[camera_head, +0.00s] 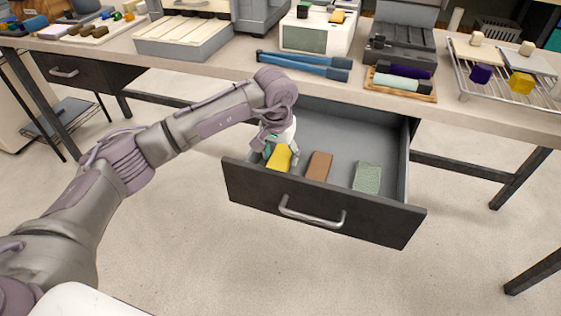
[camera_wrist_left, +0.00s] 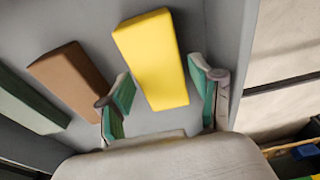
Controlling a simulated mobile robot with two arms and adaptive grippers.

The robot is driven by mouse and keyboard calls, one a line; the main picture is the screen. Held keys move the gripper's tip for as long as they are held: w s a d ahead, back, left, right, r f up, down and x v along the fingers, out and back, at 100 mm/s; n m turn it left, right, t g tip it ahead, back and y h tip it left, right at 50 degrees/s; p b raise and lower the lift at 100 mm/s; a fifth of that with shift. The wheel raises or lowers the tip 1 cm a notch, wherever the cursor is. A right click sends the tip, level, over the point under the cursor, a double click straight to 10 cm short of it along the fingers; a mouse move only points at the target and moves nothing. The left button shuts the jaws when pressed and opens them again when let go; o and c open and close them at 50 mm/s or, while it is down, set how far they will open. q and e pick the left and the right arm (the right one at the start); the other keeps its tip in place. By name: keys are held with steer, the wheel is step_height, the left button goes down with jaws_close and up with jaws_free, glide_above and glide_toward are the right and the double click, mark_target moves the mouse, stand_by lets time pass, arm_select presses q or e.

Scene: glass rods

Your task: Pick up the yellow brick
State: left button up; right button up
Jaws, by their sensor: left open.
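The yellow brick (camera_head: 279,158) lies in the open drawer (camera_head: 322,213), at its left end. It also shows in the left wrist view (camera_wrist_left: 152,58), where it lies on the drawer floor with its near end between my left gripper's fingertips. My left gripper (camera_head: 278,146) is over the left part of the drawer, and in the left wrist view its green-padded fingers (camera_wrist_left: 163,92) are spread on either side of the brick, with gaps showing. Part of the brick is hidden by the gripper in the head view. My right gripper is not in view.
A brown brick (camera_head: 319,166) and a grey-green brick (camera_head: 367,178) lie to the right in the same drawer. The tabletop (camera_head: 210,70) above holds blue tongs (camera_head: 305,65), a wire rack (camera_head: 500,75) with blocks, and other items. The drawer walls stand close around the gripper.

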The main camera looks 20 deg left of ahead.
arm_select(q)
steer(key=shift+w+f, duration=0.15)
steer(key=shift+f, duration=0.6)
steer(key=c, duration=0.9)
steer(key=shift+c, duration=0.8)
steer(key=shift+r, duration=0.15)
